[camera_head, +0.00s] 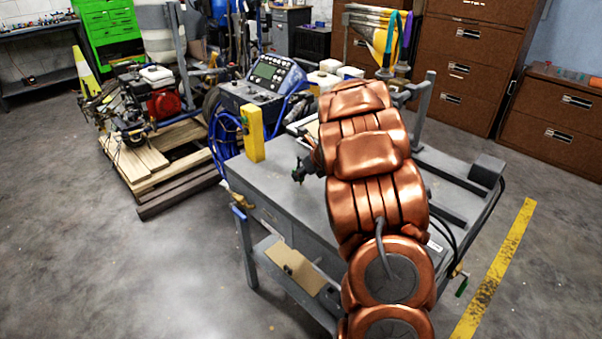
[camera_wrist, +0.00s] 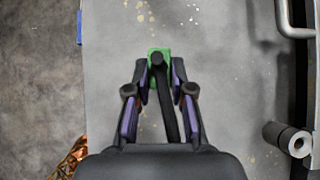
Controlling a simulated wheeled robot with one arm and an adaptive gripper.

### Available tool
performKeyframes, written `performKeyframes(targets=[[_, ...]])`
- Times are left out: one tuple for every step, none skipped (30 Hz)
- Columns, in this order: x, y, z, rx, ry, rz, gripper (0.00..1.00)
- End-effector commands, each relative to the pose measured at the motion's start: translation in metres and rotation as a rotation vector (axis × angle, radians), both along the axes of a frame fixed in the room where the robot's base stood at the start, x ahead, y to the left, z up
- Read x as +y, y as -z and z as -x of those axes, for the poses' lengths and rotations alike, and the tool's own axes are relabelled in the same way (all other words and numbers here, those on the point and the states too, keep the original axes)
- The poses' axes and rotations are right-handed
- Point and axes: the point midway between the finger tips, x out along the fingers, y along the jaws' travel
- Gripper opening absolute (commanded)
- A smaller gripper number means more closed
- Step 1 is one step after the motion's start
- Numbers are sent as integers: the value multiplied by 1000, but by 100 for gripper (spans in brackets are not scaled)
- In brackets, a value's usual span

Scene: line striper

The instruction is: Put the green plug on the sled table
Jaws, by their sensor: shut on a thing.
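My gripper (camera_head: 301,172) is shut on the green plug, which sits between the fingertips in the wrist view (camera_wrist: 165,52). A black stem or cable runs from the plug back between the fingers. In the head view the gripper is small and dark, left of my copper arm, over the grey table (camera_head: 285,192). The table's worn grey top also fills the middle of the wrist view (camera_wrist: 225,80), below the plug. I cannot tell whether the plug touches the top. My arm hides the middle of the table.
A yellow post (camera_head: 254,134) and a blue control console (camera_head: 268,82) stand at the table's far left. A dark roller (camera_wrist: 288,139) and a metal handle (camera_wrist: 290,20) lie along the right in the wrist view. A second green piece (camera_head: 461,287) hangs at the table's right side.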

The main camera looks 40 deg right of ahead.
Motion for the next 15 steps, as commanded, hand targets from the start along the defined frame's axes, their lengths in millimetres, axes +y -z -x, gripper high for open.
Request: performKeyframes(targets=[[0,0,0,0,0,0,0],[0,0,0,0,0,0,0],[0,1,0,0,0,0,0],[0,2,0,0,1,1,0],[0,3,0,0,0,1,0],[0,4,0,0,-1,1,0],[0,2,0,0,-1,1,25],[0,2,0,0,-1,1,28],[0,2,0,0,-1,1,32],[0,2,0,0,-1,1,35],[0,2,0,0,-1,1,39],[0,2,0,0,-1,1,43],[0,2,0,0,-1,1,46],[0,2,0,-1,-1,0,47],[0,2,0,-1,-1,0,47]])
